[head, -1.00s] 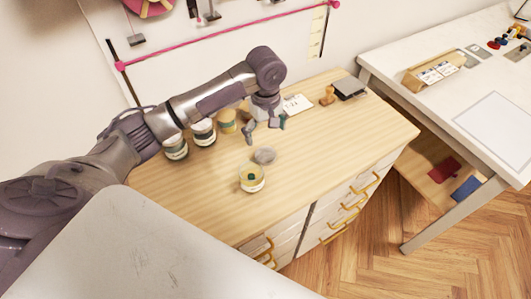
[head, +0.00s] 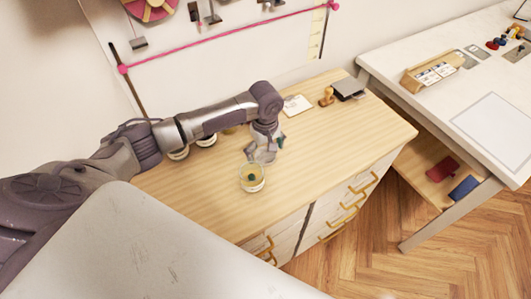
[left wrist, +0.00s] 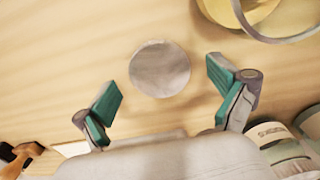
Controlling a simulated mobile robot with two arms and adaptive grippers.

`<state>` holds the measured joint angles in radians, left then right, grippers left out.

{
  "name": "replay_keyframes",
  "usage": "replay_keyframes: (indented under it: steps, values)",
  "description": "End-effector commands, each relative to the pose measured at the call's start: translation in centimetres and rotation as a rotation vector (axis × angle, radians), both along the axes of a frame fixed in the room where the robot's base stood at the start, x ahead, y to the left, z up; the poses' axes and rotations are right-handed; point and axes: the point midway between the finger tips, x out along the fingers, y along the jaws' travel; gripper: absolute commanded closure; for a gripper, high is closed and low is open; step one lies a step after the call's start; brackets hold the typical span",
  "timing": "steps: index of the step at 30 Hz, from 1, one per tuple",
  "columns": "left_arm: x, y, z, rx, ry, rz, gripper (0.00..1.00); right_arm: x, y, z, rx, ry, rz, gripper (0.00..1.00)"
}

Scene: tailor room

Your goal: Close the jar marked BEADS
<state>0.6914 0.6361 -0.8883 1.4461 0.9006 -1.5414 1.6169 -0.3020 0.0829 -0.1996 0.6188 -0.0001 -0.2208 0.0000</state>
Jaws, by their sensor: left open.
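An open glass jar (head: 252,180) with a yellowish inside and something dark green in it stands on the wooden cabinet top; its label is not readable. Its rim shows at the top right in the left wrist view (left wrist: 288,38). A round grey lid (left wrist: 160,68) lies flat on the wood beside the jar, partly hidden by my gripper in the head view. My left gripper (left wrist: 165,85) is open and points down over the lid. Its two fingers appear on either side of the lid, with nothing held. My right gripper is not in view.
Other jars (head: 206,141) stand behind the open one, partly hidden by my arm; one shows in the left wrist view (left wrist: 283,148). A white card (head: 296,105), a wooden stamp (head: 327,97) and a dark pad (head: 348,88) lie at the back. The cabinet top's right side is clear.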

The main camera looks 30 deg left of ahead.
Motion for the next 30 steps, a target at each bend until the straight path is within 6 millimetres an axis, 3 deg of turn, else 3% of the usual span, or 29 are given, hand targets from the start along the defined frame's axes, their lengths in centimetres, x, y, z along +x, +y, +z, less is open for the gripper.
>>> replay_keyframes:
  steps: [11, 18, 30]
  values:
    - [0.01, -0.03, -0.37, 0.000, -0.001, -0.001, 0.04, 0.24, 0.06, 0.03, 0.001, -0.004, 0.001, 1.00]
    - [0.02, -0.03, -0.34, 0.000, -0.001, -0.001, 0.42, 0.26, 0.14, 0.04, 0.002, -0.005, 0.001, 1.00]
    - [0.02, -0.02, -0.22, 0.000, -0.001, -0.001, 0.44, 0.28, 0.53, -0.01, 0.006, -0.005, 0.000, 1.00]
